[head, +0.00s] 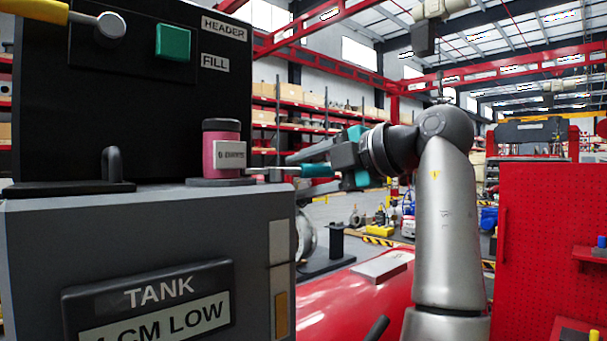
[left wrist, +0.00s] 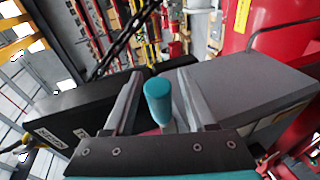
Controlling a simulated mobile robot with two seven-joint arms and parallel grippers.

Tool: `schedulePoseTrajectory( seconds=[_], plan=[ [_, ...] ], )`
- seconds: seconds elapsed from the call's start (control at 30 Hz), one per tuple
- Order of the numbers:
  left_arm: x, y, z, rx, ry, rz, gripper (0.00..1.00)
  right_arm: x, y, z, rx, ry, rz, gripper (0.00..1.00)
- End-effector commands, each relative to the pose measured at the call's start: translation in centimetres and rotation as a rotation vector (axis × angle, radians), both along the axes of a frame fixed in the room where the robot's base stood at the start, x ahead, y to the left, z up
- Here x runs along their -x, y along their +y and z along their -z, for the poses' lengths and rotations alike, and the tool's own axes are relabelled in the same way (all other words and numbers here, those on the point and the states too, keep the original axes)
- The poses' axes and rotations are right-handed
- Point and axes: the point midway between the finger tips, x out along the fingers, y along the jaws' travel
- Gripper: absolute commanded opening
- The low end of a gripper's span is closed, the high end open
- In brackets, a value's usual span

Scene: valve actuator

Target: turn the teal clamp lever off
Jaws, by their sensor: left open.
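The teal clamp lever (head: 317,171) is a short rounded teal handle on a thin grey rod. In the head view the rod points left toward a pink canister (head: 221,146) with a dark cap and a label, standing on the grey tank cabinet. My left gripper (head: 290,161) reaches in from the right at the lever. In the left wrist view the teal handle (left wrist: 157,100) stands between the two open fingers (left wrist: 160,78), with a visible gap on at least the right side. Whether a finger touches it, I cannot tell. My right gripper is not in view.
A black box (head: 120,95) with HEADER and FILL labels and a teal square (head: 173,42) rises behind the canister. A dark hoop handle (head: 112,166) sits on the cabinet top (head: 150,199). A red tank (head: 350,300) lies low right of the cabinet; a red pegboard (head: 540,240) stands farther right.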

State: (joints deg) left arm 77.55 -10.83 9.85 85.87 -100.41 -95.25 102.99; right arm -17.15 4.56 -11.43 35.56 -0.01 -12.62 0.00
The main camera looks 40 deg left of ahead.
Motion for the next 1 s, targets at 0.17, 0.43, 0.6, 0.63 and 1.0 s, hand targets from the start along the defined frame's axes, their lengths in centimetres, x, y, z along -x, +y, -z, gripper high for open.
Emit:
schedulePoseTrajectory(
  seconds=[0.17,0.43,0.6,0.63,1.0],
  plan=[
    [-0.02,0.02,0.03,0.000,0.001,0.000,0.56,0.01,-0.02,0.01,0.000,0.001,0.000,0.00],
    [-0.03,-0.01,0.02,0.000,0.001,0.000,0.28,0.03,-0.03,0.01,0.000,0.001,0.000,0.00],
    [-0.03,-0.03,0.02,0.000,0.001,0.001,0.09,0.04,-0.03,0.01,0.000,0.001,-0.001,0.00],
    [-0.03,-0.03,0.02,0.000,0.001,0.001,0.06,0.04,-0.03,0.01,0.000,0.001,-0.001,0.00],
    [-0.03,-0.04,0.01,0.000,0.001,0.001,0.00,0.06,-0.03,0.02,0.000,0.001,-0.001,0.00]
  ],
)
